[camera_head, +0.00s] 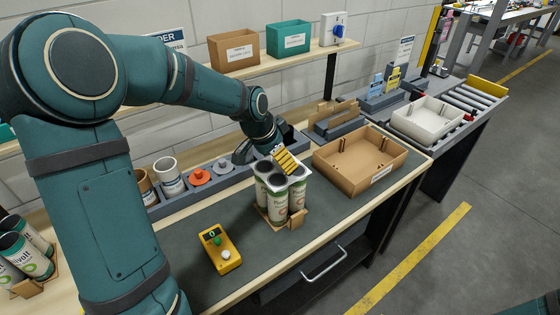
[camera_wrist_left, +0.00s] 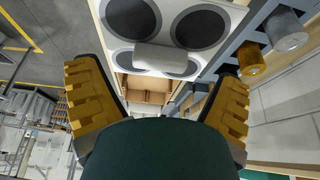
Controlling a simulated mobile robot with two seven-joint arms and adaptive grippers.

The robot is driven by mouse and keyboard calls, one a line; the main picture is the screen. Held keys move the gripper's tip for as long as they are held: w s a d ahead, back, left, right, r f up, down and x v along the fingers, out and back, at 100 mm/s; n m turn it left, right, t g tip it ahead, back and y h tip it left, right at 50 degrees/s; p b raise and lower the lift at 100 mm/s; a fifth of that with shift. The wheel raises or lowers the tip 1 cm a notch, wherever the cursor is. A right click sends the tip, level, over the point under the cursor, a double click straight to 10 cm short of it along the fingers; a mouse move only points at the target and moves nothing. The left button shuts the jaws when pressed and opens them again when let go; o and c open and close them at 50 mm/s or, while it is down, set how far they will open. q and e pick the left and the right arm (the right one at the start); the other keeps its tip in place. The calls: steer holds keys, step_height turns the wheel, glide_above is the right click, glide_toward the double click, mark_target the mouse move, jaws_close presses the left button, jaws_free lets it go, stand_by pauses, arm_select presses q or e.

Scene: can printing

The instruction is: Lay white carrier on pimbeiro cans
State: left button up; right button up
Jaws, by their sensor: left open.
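A group of pale cans with green print (camera_head: 277,205) stands upright in a small cardboard holder on the dark mat. The white carrier (camera_wrist_left: 160,57) is a flat plate with several round openings, dark inside, and a raised bar in the middle. In the head view it appears to lie on the can tops, largely hidden by my gripper. My left gripper (camera_head: 286,161) is just above the cans, its yellow fingers spread. In the left wrist view the fingers stand wide apart, with the bar beyond them and no contact visible. My right gripper is out of view.
An open cardboard tray (camera_head: 360,160) stands right of the cans. A yellow box with buttons (camera_head: 221,249) lies at front left. A grey rack (camera_head: 210,181) runs along the back. More cans (camera_head: 20,255) stand at far left. A white bin (camera_head: 427,118) is farther right.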

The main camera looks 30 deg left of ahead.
arm_select(q)
steer(key=v, duration=0.9)
steer(key=shift+r, duration=0.35)
steer(key=shift+s, duration=0.15)
